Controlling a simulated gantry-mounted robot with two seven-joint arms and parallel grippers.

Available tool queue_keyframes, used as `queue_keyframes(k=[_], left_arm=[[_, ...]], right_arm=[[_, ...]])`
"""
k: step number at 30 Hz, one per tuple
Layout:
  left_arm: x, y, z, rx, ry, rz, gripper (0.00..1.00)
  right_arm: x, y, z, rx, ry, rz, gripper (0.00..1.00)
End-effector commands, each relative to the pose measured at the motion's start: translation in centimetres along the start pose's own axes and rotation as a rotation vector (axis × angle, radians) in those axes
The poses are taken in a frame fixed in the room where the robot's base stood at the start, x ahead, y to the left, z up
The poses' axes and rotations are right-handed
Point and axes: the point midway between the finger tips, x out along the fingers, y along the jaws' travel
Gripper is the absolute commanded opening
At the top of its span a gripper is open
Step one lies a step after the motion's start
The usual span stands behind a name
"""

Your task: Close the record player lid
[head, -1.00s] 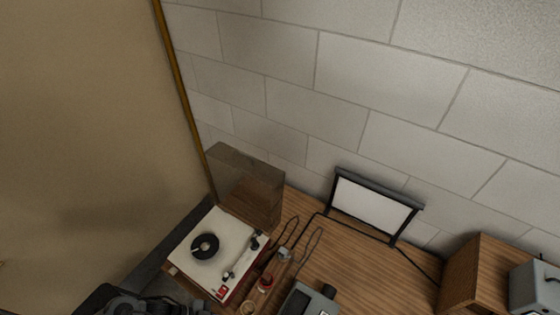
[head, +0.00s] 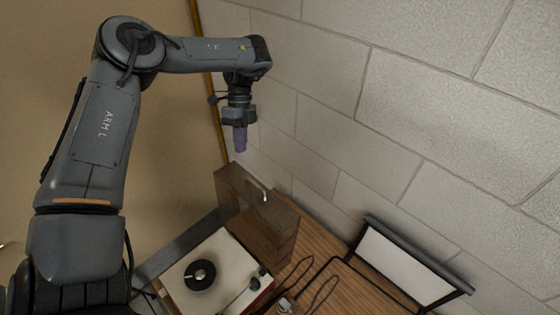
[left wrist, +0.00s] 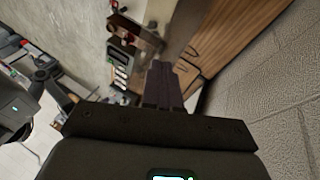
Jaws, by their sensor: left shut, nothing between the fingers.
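The record player (head: 228,254) stands on the wooden table, with a cream top, a black disc (head: 199,276) and a tonearm. Its tinted, see-through lid (head: 232,190) stands open, raised at the player's back edge near the block wall. My left gripper (head: 240,149) points down with its fingers shut and empty, above the lid's upper edge and apart from it in the picture. The shut fingers also show in the left wrist view (left wrist: 163,80); the lid is hard to make out there. My right gripper is not in view.
The wooden table (head: 335,292) carries cables and a small grey box right of the player. A framed white panel (head: 400,265) stands farther right by the wall. The block wall (head: 400,110) rises close behind the lid. A tan surface (head: 180,180) lies to the left.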

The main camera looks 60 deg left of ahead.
Motion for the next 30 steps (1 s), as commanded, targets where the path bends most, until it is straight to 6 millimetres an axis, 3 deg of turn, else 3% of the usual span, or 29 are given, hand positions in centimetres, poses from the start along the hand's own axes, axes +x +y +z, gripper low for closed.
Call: queue_keyframes(k=[4,9,12,22,30], left_arm=[[-3.0,-1.9,-4.3,0.063,-0.152,-0.039,0.0],[-3.9,-2.6,-7.7,0.118,-0.255,-0.045,0.0],[-3.8,-2.8,-8.5,0.133,-0.286,-0.043,0.0],[-0.7,-3.1,-7.8,0.137,-0.297,-0.036,0.0],[3.8,-3.1,-6.5,0.137,-0.29,-0.034,0.0]], right_arm=[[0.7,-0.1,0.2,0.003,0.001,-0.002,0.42],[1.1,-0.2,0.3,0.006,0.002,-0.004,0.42],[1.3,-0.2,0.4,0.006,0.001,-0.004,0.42],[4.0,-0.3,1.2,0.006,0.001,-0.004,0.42],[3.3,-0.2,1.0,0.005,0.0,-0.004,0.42]])
